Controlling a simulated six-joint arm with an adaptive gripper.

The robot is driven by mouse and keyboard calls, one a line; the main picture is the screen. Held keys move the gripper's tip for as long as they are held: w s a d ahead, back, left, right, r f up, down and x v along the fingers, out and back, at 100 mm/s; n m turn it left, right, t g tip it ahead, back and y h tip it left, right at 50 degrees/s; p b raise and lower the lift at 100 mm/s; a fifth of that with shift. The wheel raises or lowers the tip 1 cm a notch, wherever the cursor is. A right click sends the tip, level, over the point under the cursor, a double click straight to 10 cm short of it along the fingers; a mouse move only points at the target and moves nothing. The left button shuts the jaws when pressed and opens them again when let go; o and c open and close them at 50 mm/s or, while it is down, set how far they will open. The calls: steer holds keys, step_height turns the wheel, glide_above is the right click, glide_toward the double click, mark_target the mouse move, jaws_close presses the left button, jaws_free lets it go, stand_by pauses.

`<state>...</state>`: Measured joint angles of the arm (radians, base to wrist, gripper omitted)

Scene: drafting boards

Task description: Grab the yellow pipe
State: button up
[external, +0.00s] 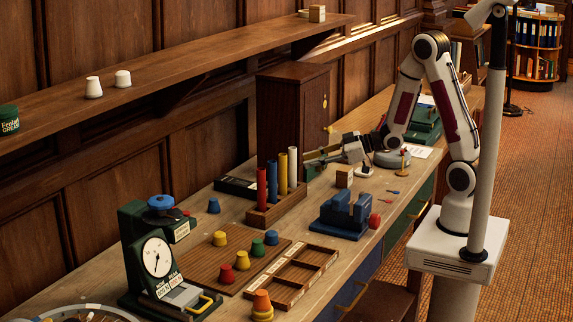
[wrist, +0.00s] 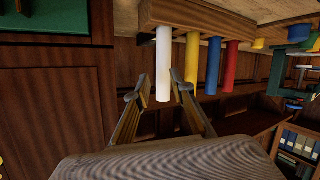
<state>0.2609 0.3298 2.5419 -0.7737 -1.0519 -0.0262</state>
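The yellow pipe (external: 283,174) stands upright in a wooden rack (external: 276,211), between a blue pipe (external: 272,183) and a white pipe (external: 293,167). A red pipe (external: 261,188) stands at the rack's other end. My gripper (external: 309,161) is open, level with the upper part of the pipes, on the white pipe's side. In the wrist view the white pipe appears in line with the gap between my fingertips (wrist: 160,87); I cannot tell whether it is inside the gap. The yellow pipe (wrist: 192,62) is just right of the right finger there. The gripper appears empty.
A dark wooden cabinet (external: 291,115) stands behind the rack. A blue vise-like block (external: 342,215) and a small wooden block (external: 344,178) are to the right. A ribbed board (external: 215,263) with coloured pegs and a divided tray (external: 300,270) lie in front.

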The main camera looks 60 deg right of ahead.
mark_target(283, 180)
steer(key=shift+s+a+f+t+y, duration=0.1)
steer(key=shift+s+a+t+y, duration=0.1)
steer(key=shift+s+a+y, duration=0.5)
steer(key=shift+s+a+f+t+y, duration=0.1)
steer(key=shift+s+a+t+y, duration=0.15)
steer(key=shift+a+y, duration=0.5)
steer(key=shift+s+a+f+t+y, duration=0.15)
steer(key=shift+s+a+y, duration=0.3)
steer(key=shift+y, duration=0.6)
steer(key=shift+r, duration=0.1)
steer(key=shift+x, duration=1.3)
steer(key=shift+w, duration=0.1)
steer(key=shift+f+x, duration=0.1)
steer(key=shift+x, duration=1.15)
steer(key=shift+f+x, duration=0.15)
steer(key=shift+x, duration=1.1)
steer(key=shift+d, duration=0.1)
steer(key=shift+c, duration=0.3)
